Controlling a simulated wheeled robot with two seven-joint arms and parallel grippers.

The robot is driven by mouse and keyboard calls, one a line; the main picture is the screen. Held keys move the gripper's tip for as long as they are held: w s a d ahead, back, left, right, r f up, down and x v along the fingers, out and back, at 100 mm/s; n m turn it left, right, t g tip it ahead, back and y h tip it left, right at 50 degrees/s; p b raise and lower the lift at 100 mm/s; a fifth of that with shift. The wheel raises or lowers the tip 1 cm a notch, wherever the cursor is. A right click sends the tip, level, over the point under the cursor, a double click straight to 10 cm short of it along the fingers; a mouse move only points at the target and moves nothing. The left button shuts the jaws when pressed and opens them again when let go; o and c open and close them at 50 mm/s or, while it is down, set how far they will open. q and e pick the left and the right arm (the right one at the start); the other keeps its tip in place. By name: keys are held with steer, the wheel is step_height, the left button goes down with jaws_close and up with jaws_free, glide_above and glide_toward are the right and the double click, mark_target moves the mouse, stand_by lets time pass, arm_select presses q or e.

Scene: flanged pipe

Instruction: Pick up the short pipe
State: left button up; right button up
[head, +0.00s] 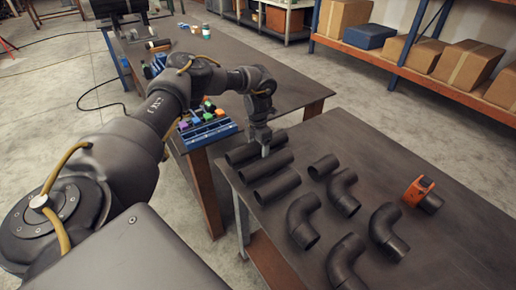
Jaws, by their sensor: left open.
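Several dark straight pipes lie on the near dark metal table (385,150). The shortest-looking one, a short pipe (324,166), lies to the right of the longer pipes. A longer pipe (277,187) lies at the table's left side, with another longer pipe (266,165) just behind it. My left gripper (265,153) points down over the longer pipes, left of the short pipe. It is open; its fingertips are small, and I cannot tell whether they touch a pipe. My right gripper is not in view.
Several curved elbow pipes (343,192) lie on the table's front half. An orange clamp-like piece (417,190) around a dark pipe end lies at right. A second table (240,65) with a blue tray (208,132) adjoins behind. The table's back right is clear.

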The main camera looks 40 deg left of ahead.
arm_select(q)
steer(key=shift+f, duration=0.2)
stand_by(0.3)
steer(key=c, duration=1.6)
steer(key=shift+c, duration=0.2)
steer(key=shift+r, duration=0.1)
steer(key=shift+w+r, duration=0.1)
steer(key=shift+r, duration=0.1)
steer(key=shift+r+b, duration=0.25)
steer(key=shift+b, duration=0.05)
step_height(320, 180, up, 3)
steer(key=shift+d+f+b, duration=0.1)
steer(key=shift+d+b, duration=0.05)
steer(key=shift+b, duration=0.55)
steer(key=s+d+r+b, duration=0.1)
steer(key=s+d+r, duration=0.8)
steer(key=d, duration=0.1)
steer(key=shift+d+r+b, duration=0.3)
steer(key=shift+r+b, duration=0.05)
steer(key=shift+b, duration=0.05)
